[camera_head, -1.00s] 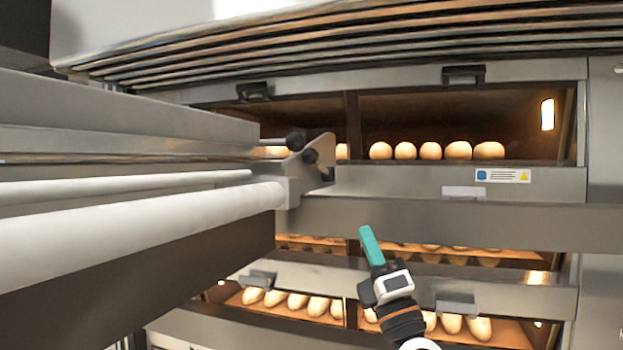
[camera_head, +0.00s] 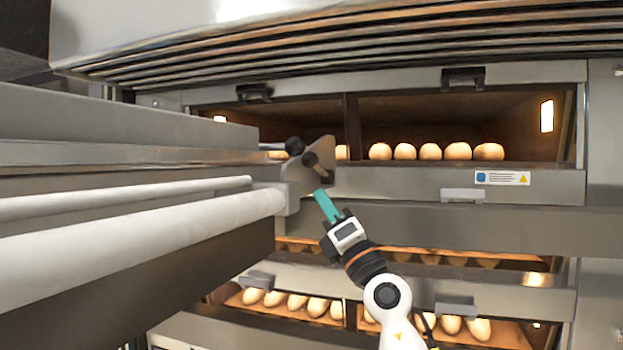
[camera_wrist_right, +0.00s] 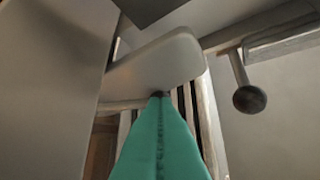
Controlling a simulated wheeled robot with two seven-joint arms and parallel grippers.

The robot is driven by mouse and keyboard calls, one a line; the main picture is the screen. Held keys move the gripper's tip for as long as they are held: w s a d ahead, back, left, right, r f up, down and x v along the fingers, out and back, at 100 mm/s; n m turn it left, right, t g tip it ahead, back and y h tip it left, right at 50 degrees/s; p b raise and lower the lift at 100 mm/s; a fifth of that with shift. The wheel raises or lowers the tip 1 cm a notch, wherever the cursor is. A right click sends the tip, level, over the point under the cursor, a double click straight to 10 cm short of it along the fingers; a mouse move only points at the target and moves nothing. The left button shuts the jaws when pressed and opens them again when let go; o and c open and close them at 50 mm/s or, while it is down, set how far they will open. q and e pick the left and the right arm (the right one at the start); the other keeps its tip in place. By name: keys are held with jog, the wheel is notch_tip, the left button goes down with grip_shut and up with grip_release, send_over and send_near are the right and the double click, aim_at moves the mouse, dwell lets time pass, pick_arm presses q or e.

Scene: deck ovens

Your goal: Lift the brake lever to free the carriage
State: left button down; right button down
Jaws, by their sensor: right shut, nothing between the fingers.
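Two levers with dark ball knobs show there, one knob (camera_head: 294,146) behind and a nearer one (camera_head: 310,159); I cannot tell which is the brake lever. My right gripper (camera_head: 317,191) is shut, its teal fingers pointing up-left just below the nearer lever. In the right wrist view the shut fingertips (camera_wrist_right: 160,96) meet a small dark spot under the bracket (camera_wrist_right: 160,66); contact is unclear. One ball knob (camera_wrist_right: 250,98) hangs to the right. My left gripper is out of view.
White rollers (camera_head: 140,230) run along the carriage at left. Behind stands the deck oven (camera_head: 420,218), with loaves (camera_head: 430,151) on several decks and dark door handles (camera_head: 464,76). Open space lies to the right of my right arm.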

aim_at(320, 170)
jog(key=x, duration=0.5)
jog(key=shift+w+a+r, duration=0.1)
jog(key=shift+w, duration=0.1)
jog(key=shift+w+r, duration=0.1)
